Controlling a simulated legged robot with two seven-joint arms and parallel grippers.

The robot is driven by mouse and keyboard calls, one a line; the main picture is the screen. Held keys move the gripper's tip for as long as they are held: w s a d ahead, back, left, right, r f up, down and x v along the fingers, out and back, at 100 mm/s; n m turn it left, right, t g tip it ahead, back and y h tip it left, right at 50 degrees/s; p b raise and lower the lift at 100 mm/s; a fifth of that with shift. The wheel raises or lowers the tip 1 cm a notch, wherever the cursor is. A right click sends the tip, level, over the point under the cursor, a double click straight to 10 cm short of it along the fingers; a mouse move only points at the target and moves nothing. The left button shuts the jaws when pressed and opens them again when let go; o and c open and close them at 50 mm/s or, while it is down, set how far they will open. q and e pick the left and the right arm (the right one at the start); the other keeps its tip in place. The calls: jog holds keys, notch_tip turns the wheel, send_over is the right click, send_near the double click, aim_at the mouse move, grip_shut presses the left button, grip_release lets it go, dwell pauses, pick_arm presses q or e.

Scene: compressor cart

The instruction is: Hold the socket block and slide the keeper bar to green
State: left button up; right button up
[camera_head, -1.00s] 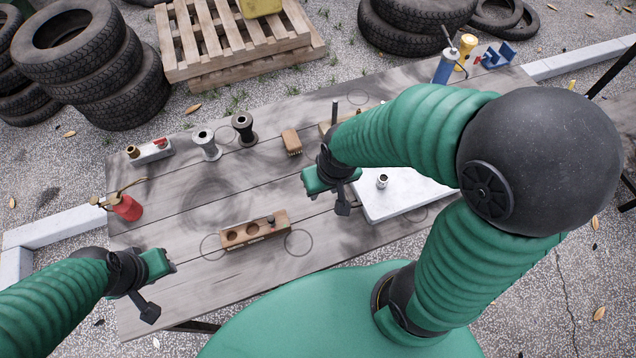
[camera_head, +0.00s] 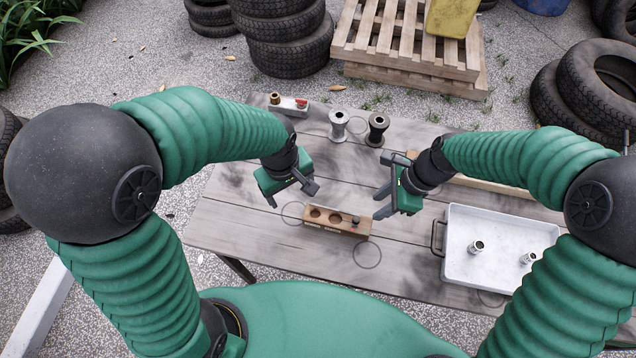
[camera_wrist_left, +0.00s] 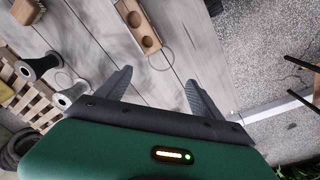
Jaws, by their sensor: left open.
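The socket block (camera_head: 323,227) is a brown wooden block lying on the grey plank table, with round holes in its top and a dark knob (camera_head: 355,220) near its right end. It also shows at the top of the left wrist view (camera_wrist_left: 133,20), partly cut off. My left gripper (camera_head: 294,198) is open and empty, above the table just behind and left of the block. Its two fingers (camera_wrist_left: 158,78) stand apart in the left wrist view. My right gripper (camera_head: 380,186) is open and empty, behind and right of the block. I cannot make out a keeper bar or green mark.
A white tray (camera_head: 455,270) with metal fittings stands at the right. Silver (camera_head: 338,126) and dark (camera_head: 376,128) spools stand at the back, beside a small grey block (camera_head: 292,113) with a red part. The table (camera_head: 240,220) left of the socket block is clear.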

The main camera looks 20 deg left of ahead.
aim_at(313, 215)
pick_arm(q)
jog(key=w+d+f+n+g, duration=0.1)
jog(key=w+d+n, duration=0.25)
jog(key=n, duration=0.55)
jog(key=f, duration=1.5)
jog(key=shift+s+d+f, duration=0.25)
jog(key=shift+s+f, duration=0.1)
jog(key=shift+f, duration=0.05)
jog(key=shift+d+f, duration=0.2)
jog(key=shift+f, duration=0.2)
jog(key=shift+a, duration=0.2)
jog(key=c, duration=0.6)
pick_arm(e)
jog(key=shift+a, duration=0.45)
pick_arm(q)
jog(key=shift+d, duration=0.1)
grip_shut()
pick_arm(e)
jog(key=shift+o, duration=0.2)
jog(key=shift+d, duration=0.1)
